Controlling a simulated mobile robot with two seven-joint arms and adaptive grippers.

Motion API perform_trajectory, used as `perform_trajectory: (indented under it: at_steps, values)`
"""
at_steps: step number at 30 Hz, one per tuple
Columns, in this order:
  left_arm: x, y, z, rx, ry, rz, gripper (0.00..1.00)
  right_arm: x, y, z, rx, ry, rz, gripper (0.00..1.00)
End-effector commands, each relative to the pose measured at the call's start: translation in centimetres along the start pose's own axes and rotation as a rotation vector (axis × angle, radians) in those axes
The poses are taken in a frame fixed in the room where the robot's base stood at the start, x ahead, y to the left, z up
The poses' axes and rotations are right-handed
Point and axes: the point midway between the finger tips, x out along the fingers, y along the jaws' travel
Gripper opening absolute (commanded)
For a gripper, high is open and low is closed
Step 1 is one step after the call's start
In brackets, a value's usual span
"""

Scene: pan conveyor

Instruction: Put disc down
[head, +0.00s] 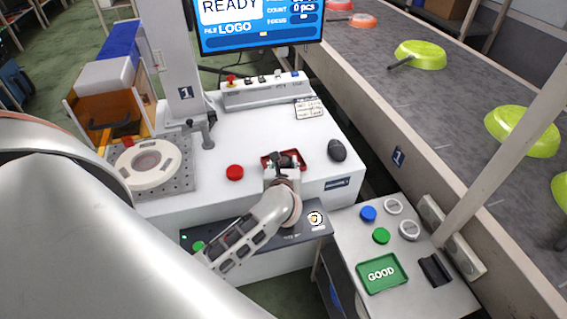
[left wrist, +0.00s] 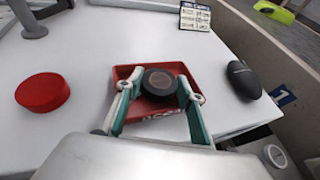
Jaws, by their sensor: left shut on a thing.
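My left gripper (head: 284,161) is low over the worktable, at the small red tray (head: 304,160). In the left wrist view its two fingers (left wrist: 157,92) are shut on a dark round disc (left wrist: 160,82). The disc lies flat between them, within the outline of the red tray (left wrist: 128,73). I cannot tell whether the disc touches the tray floor. Lettering on the tray's near edge is partly hidden. My right gripper is not in view.
A red round piece (head: 235,172) lies left of the tray. A black mouse-like object (head: 337,150) lies right. A green GOOD tray (head: 382,273) and several coloured discs are on the side table. The conveyor (head: 395,100) carries green pans.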

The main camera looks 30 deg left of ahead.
Motion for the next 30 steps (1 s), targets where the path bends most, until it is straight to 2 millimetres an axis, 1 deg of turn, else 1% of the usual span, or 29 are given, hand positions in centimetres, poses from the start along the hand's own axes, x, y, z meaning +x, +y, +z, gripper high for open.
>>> perform_trajectory:
  at_steps: [4, 8, 9, 11, 19, 22, 26, 30]
  values:
    - [0.0, 0.0, 0.1, 0.000, -0.001, 0.000, 0.14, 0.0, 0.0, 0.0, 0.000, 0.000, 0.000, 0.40]
    - [0.1, 0.0, -0.2, 0.000, -0.001, 0.000, 0.14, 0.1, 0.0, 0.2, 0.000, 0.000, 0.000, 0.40]
    - [0.1, 0.0, -0.3, 0.000, 0.000, 0.001, 0.40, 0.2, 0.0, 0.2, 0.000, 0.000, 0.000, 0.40]
    - [0.1, 0.0, -0.2, 0.000, 0.000, 0.000, 0.54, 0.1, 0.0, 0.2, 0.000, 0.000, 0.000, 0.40]
    - [0.1, 0.0, -0.2, 0.000, 0.001, 0.001, 0.54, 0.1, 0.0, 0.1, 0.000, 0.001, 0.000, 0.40]
    - [-0.1, 0.0, 0.2, 0.000, 0.000, 0.000, 0.54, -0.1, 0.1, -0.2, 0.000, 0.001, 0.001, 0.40]
    - [-1.8, -0.1, -0.1, -0.002, 0.002, -0.001, 0.54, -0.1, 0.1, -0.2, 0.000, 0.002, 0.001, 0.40]
    - [-4.7, 0.0, -0.1, -0.003, 0.003, -0.001, 0.54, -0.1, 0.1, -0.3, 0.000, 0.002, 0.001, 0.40]
